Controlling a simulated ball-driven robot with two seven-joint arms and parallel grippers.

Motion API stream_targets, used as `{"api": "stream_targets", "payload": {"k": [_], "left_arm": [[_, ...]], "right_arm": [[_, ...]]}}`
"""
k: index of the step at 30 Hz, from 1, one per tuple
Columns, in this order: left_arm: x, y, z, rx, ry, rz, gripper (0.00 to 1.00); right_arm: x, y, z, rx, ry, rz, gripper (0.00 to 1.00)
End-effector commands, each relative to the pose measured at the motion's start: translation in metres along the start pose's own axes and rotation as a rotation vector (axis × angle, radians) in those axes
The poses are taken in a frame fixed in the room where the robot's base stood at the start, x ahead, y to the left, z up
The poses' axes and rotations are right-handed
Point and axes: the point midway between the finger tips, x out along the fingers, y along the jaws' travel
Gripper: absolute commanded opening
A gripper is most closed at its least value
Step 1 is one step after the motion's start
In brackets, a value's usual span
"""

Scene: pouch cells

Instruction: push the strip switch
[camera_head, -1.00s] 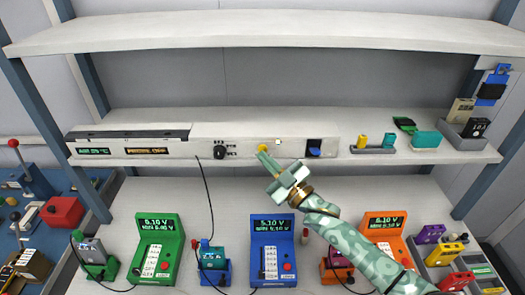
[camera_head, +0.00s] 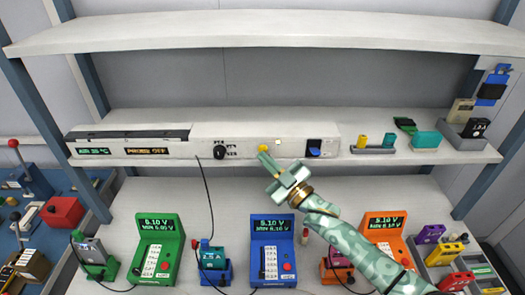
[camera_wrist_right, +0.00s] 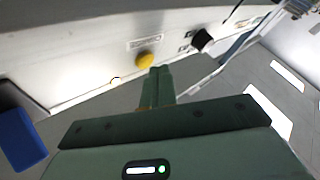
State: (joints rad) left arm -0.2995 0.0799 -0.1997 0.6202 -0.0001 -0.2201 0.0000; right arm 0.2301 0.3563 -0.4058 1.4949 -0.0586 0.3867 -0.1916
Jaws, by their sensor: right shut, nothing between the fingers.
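A long pale control strip (camera_head: 240,138) runs along the front of the middle shelf. It carries a black knob (camera_head: 220,152), a round yellow button (camera_head: 263,148) and a blue rocker (camera_head: 314,148) in a dark recess. I cannot read which of these is labelled as the strip switch. My right gripper (camera_head: 264,158) is shut and empty, its fingertips just in front of the yellow button. In the right wrist view the fingertips (camera_wrist_right: 158,72) lie just below the yellow button (camera_wrist_right: 145,60); I cannot tell whether they touch. My left gripper is out of view.
Lit displays (camera_head: 147,151) are at the strip's left. Green (camera_head: 158,250), blue (camera_head: 273,250) and orange (camera_head: 385,230) testers stand on the bench below. Coloured blocks (camera_head: 362,141) sit on the shelf at right.

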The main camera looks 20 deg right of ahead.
Motion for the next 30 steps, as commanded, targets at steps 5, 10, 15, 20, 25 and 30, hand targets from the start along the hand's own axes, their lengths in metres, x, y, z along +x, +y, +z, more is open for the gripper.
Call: {"api": "stream_targets", "payload": {"k": [5,10,15,20,25,30], "left_arm": [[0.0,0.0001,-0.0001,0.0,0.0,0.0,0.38],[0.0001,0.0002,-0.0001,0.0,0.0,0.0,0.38],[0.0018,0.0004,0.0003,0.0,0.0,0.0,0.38],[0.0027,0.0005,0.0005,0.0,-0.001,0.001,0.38],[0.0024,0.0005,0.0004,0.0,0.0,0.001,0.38],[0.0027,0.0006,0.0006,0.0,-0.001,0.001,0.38]], "right_arm": [[0.0,0.0,0.0,0.0,0.0,0.0,0.0],[0.0001,0.0001,0.0001,0.0,0.0,0.0,0.0],[0.0032,0.0024,0.0029,0.0,-0.001,0.0,0.0],[0.0064,0.0048,0.0044,0.0,0.0,0.0,0.0],[0.0063,0.0048,0.0042,0.0,0.0,0.0,0.0],[0.0067,0.0051,0.0046,0.0,0.0,0.0,0.0]]}}
